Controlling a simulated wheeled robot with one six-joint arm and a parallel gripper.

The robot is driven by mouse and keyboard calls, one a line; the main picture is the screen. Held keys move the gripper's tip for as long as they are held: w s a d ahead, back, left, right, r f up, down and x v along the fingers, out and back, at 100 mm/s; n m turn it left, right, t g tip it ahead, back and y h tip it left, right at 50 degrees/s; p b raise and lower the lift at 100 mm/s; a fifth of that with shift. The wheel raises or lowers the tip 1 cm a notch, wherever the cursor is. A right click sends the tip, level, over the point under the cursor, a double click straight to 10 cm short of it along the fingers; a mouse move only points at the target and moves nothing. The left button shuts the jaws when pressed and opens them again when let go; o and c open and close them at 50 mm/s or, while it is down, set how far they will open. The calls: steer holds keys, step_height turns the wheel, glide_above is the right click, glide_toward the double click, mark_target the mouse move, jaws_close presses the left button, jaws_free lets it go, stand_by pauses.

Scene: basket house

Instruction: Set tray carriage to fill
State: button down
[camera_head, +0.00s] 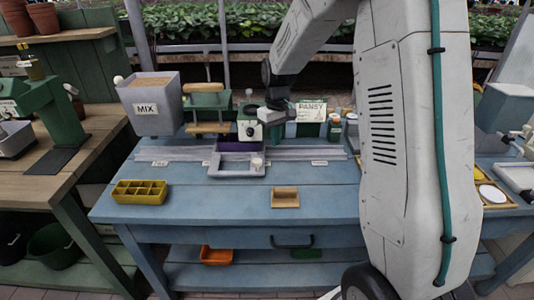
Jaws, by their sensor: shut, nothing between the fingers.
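The tray carriage (222,172) is a pale grey open frame on the blue bench. It sits on a long grey rail (300,154), near the middle, with a dark purple inside. A pale knob (257,163) stands at its right side. Small labels lie along the rail, one at the left (160,163), one near the carriage and one at the right (319,163); their words are too small to read. My gripper (273,114) is shut and empty, above and behind the carriage, apart from it. Its fingertips are hard to make out against the things behind.
A grey hopper marked MIX (150,104) stands at the rail's left end. A white and green dial unit (249,131) and a PANSY packet (311,111) stand behind the rail.

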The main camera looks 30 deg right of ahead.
steer(key=s+d+f+m+t+y, duration=0.1)
steer(key=s+d+f+m+y, duration=0.15)
steer(key=d+m, duration=0.4)
steer(key=s+d+f+m+t+y, duration=0.1)
steer(key=s+d+f+m+y, duration=0.2)
steer(key=m, duration=0.6)
steer(key=w+a+f+m, duration=0.1)
steer(key=a+m, duration=0.1)
steer(key=m, duration=0.1)
steer(key=w+a+f+m+t+y, duration=0.1)
steer(key=a+f+m, duration=0.1)
steer(key=m, duration=0.1)
steer(key=w+a+f+m+t+y, duration=0.1)
steer(key=w+a+m, duration=0.1)
steer(key=m, duration=0.1)
steer(key=shift+a+f+m, duration=0.25)
steer(key=shift+f+m, duration=0.1)
steer(key=shift+f, duration=0.05)
steer(key=shift+w+a, duration=0.3)
steer(key=shift+a, duration=0.3)
steer(key=shift+w+a, duration=0.3)
steer(key=shift+a, duration=0.25)
steer(key=shift+w+a, duration=0.35)
steer(key=shift+a, duration=0.25)
